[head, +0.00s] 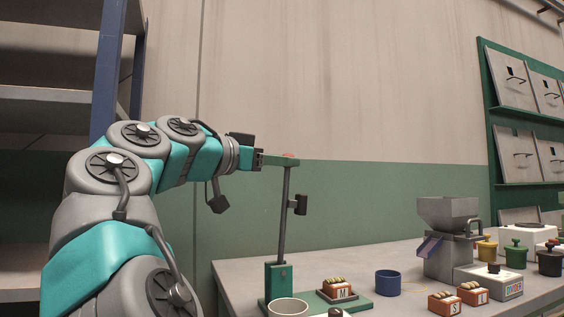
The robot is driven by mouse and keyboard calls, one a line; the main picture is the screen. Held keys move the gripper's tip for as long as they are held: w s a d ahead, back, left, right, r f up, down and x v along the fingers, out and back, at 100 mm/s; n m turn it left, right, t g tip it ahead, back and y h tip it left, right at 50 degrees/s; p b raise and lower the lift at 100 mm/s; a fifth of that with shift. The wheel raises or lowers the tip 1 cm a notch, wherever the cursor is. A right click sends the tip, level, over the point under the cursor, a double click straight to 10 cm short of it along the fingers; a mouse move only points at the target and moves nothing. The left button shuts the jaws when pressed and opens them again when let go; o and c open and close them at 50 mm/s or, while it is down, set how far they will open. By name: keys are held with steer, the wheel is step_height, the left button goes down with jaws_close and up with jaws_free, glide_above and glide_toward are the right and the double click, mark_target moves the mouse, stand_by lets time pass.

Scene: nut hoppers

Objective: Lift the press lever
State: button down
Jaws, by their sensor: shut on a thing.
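The press lever (285,220) is a thin grey rod that stands nearly upright, leaning slightly right, from a green post (278,277) at the table's left front. A dark block (301,204) sits on its right side, partway up. The jaws hide most of that end. The press's green base (354,302) carries an orange box marked M (338,290) beside the post.
A round pale cup (288,307) stands in front of the post. A blue cup (388,283), orange boxes (444,303) and a grey hopper (447,240) stand to the right. Lidded pots (516,254) are farther right. A green rack (493,130) and a shelf (50,95) flank the wall.

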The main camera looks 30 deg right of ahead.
steer(key=c, duration=0.5)
jaws_free()
steer(key=shift+a, duration=0.2)
steer(key=shift+c, duration=0.2)
steer(key=s+a, duration=0.1)
steer(key=a, duration=0.6)
steer(key=shift+s+a, duration=0.15)
steer(key=shift+a, duration=0.2)
